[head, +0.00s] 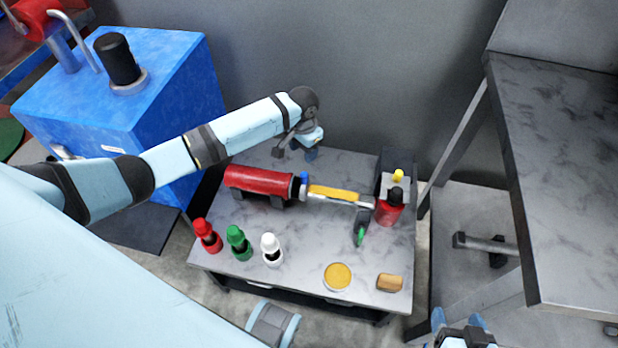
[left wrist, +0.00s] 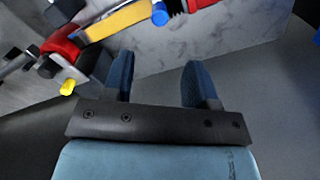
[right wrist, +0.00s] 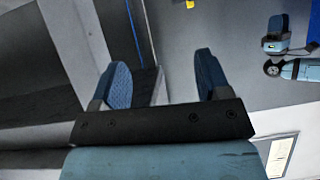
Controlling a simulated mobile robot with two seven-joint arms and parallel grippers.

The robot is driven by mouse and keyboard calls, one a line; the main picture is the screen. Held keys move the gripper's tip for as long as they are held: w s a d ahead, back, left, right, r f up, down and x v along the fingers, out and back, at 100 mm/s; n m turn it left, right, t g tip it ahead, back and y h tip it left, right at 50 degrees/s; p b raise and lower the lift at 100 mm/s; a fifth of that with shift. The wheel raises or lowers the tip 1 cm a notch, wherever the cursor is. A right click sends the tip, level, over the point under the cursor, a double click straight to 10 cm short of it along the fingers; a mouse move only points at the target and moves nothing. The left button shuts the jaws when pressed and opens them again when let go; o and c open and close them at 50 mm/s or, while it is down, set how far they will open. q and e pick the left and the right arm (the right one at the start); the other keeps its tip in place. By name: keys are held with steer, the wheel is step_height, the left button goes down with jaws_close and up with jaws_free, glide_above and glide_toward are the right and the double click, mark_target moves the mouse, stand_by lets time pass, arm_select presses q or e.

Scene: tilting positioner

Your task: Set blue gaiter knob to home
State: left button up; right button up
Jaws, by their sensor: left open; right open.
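A small blue knob-like part (head: 303,183) sits at the right end of a red cylinder (head: 260,180), beside a yellow bar (head: 335,193), on the low grey table. It also shows at the top of the left wrist view (left wrist: 160,14). I cannot tell for certain that it is the blue gaiter knob, or its setting. My left gripper (head: 295,154) is open and empty, behind this assembly near the table's back edge, apart from the blue part. My right gripper (head: 459,322) is open and empty at the lower right, off the table.
Red (head: 207,236), green (head: 238,243) and white (head: 271,250) bottles stand at the table's front left. A yellow-topped dish (head: 338,276) and a tan block (head: 389,282) lie at front right. A blue cabinet (head: 170,85) is at left.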

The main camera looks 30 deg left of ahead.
mark_target(304, 175)
arm_select(q)
step_height(304, 175, down, 13)
steer(key=b, duration=0.3)
steer(key=shift+f, duration=0.1)
jaws_close()
